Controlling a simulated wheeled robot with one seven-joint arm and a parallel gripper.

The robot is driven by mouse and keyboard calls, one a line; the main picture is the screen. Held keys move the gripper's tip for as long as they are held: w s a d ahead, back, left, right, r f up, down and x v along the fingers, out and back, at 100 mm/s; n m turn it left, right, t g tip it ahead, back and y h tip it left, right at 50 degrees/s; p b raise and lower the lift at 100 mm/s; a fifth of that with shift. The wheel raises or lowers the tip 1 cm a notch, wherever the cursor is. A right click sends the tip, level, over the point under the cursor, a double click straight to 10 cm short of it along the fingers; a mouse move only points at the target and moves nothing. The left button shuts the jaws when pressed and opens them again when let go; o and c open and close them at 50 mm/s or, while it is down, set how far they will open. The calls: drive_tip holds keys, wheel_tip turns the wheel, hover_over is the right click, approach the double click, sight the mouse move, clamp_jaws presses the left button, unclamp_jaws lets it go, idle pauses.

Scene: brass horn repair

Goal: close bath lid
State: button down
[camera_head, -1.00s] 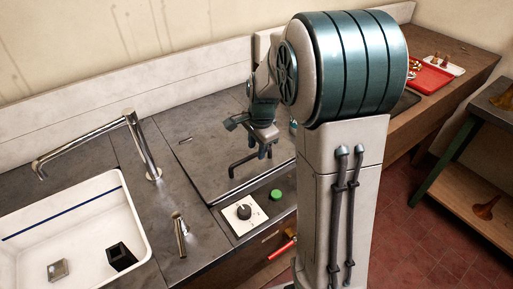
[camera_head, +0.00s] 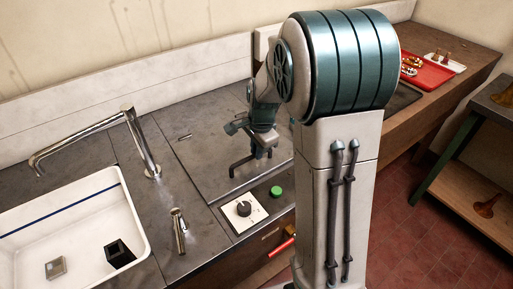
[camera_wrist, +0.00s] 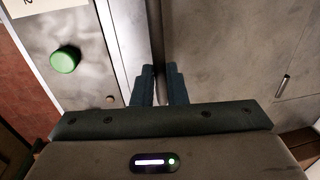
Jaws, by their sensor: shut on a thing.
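The bath lid (camera_head: 205,157) is a flat grey metal panel in the counter. It appears to lie flat, about level with the surface around it. Its dark bar handle (camera_head: 240,167) stands near the front edge. My gripper (camera_head: 262,152) is at the handle's right part and shut on it. In the wrist view, the two fingers of my gripper (camera_wrist: 161,88) close around the thin upright-looking bar of the handle (camera_wrist: 157,45). The lid's surface (camera_wrist: 220,45) also fills the right of that view. My arm hides the lid's right side in the head view.
A control plate with a black knob (camera_head: 243,208) and a green button (camera_head: 276,191) sit in front of the lid. The white sink (camera_head: 60,230) and chrome tap (camera_head: 140,140) are at left. A red tray (camera_head: 432,76) lies at the far right.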

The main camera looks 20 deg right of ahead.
drive_tip(key=shift+s+f, duration=0.25)
drive_tip(key=shift+f, duration=0.05)
drive_tip(key=c, duration=1.5)
unclamp_jaws()
drive_tip(key=shift+d, duration=0.1)
drive_tip(key=shift+o, duration=0.2)
drive_tip(key=shift+r, duration=0.1)
drive_tip(key=shift+w+r, duration=0.1)
drive_tip(key=shift+r, duration=0.15)
wheel_tip(320, 180, up, 13)
drive_tip(key=s, duration=0.2)
drive_tip(key=shift+d, duration=0.3)
drive_tip(key=s+a+f+n, duration=0.1)
drive_tip(key=s+f+n, duration=0.1)
drive_tip(key=s+n, duration=0.5)
drive_tip(key=s+a+f+n+t, duration=0.1)
drive_tip(key=s+a+f+n, duration=0.1)
drive_tip(key=s+n, duration=0.5)
drive_tip(key=s, duration=0.5)
drive_tip(key=shift+a+f, duration=0.15)
